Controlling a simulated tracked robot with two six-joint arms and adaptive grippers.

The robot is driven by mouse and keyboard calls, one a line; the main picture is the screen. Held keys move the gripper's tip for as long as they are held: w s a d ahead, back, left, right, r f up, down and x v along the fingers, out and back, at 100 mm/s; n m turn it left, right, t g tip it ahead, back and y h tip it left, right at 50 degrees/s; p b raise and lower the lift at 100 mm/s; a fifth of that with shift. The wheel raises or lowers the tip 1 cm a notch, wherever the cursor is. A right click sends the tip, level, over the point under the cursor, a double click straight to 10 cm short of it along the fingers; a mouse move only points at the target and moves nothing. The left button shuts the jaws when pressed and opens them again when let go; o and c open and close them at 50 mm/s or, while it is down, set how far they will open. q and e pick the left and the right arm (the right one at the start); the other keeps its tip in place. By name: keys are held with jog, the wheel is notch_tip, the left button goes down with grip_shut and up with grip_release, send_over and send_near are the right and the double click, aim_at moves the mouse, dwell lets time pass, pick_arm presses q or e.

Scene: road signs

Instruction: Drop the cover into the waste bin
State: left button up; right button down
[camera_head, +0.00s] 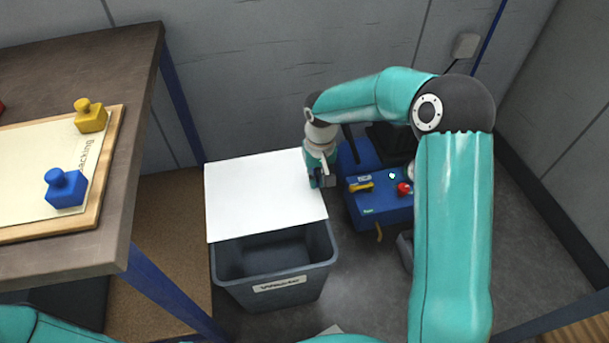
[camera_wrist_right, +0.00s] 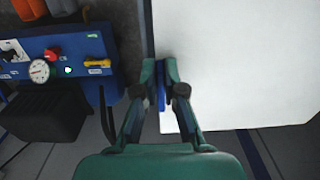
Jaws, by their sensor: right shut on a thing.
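The cover (camera_head: 265,195) is a flat white sheet. My right gripper (camera_head: 322,181) is shut on its right edge in the head view. The cover is above the rear part of the dark grey waste bin (camera_head: 275,288) and hides that part. The bin's front opening shows as empty, and its front has a label. In the right wrist view, the cover (camera_wrist_right: 240,60) spreads to the right of the gripper (camera_wrist_right: 166,88), with a narrow blue piece between the fingers. My left gripper is out of view; only a bit of teal arm shows at lower left.
A blue machine (camera_head: 380,205) with a gauge, red knob and yellow handle stands close right of the bin; it also shows in the wrist view (camera_wrist_right: 85,50). At left, a table (camera_head: 125,65) carries a board (camera_head: 108,150) with yellow and blue stamps. Grey wall stands behind.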

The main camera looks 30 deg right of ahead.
jog(key=shift+w+d+f, duration=0.25)
jog(key=shift+w+f, duration=0.1)
jog(key=shift+f, duration=0.1)
jog(key=shift+f+b, duration=0.2)
jog(key=shift+b, duration=0.15)
pick_arm(q)
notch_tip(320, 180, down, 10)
jog(key=b, duration=0.8)
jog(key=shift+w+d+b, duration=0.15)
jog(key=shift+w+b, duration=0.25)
pick_arm(e)
notch_tip(320, 180, down, 12)
jog(key=shift+f, duration=0.1)
jog(key=shift+c, duration=1.9)
grip_release()
notch_tip(320, 180, up, 10)
jog(key=p, duration=0.7)
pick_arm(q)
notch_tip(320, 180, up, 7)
